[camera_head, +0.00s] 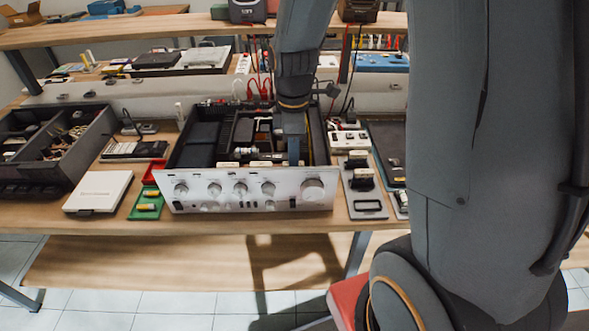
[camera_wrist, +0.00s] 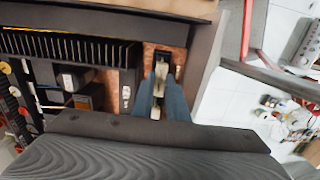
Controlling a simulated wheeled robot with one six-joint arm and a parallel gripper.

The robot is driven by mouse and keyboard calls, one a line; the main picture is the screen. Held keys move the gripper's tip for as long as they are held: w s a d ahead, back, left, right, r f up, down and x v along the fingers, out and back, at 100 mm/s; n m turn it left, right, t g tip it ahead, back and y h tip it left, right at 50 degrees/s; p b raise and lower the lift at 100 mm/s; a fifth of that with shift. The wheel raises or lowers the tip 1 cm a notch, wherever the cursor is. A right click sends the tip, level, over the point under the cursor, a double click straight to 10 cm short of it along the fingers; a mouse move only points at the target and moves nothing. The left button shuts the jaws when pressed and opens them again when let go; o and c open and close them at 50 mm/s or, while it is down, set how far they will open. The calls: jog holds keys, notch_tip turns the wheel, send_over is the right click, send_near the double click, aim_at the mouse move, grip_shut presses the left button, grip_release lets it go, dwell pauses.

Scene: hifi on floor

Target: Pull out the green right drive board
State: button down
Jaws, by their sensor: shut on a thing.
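The open hi-fi amplifier (camera_head: 245,192) stands on the workbench with its silver front panel and knobs toward me. My gripper (camera_head: 293,158) reaches down inside the chassis, near its right side, just behind the front panel. In the wrist view my gripper (camera_wrist: 157,100) is shut on a thin, pale-edged piece, apparently the right drive board (camera_wrist: 161,72). It stands in a narrow slot beside a copper-brown surface. The fingers hide most of it, and I see no clear green on it. I cannot tell whether it is still seated.
Black fins (camera_wrist: 75,47) and components sit close beside my fingers. The chassis wall is close on the other side. A red tray and a green tray (camera_head: 146,205) lie left of the amplifier, near a white box (camera_head: 98,191). A grey tray (camera_head: 366,196) holds parts at right.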

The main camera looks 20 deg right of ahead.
jog(key=shift+r, duration=0.15)
dwell(0.3)
jog(key=shift+r+p, duration=3.4)
jog(key=shift+r, duration=0.25)
